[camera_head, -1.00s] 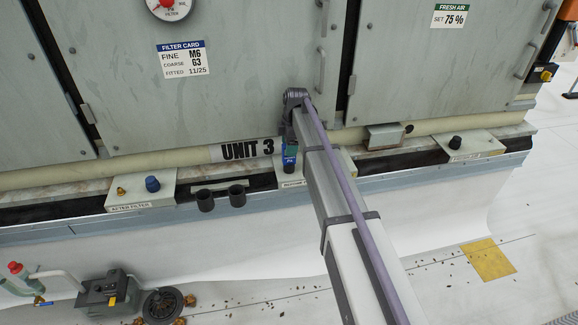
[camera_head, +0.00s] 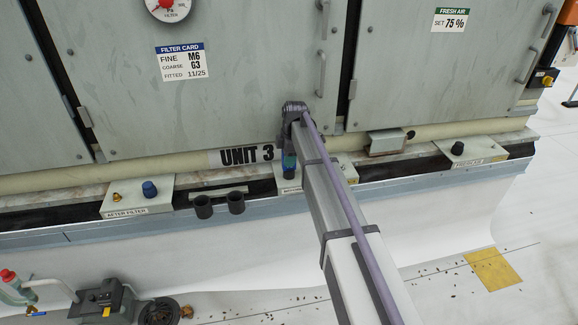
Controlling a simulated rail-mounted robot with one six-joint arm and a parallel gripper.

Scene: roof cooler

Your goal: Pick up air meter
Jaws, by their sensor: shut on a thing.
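The air meter (camera_head: 289,163) is a small dark device with a blue-green face, upright just right of the "UNIT 3" label. My gripper (camera_head: 289,148) is at its upper end and shut on it. My arm comes in from the bottom right and partly hides the fingers. The meter's lower end is in front of the middle ledge plate (camera_head: 318,180); I cannot tell whether it touches the plate.
Two black cup holders (camera_head: 220,204) hang on the front rail to the left. A plate with a black knob (camera_head: 458,148) is at the right. Grey cabinet doors (camera_head: 230,60) stand behind. A pump (camera_head: 105,300) is on the floor.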

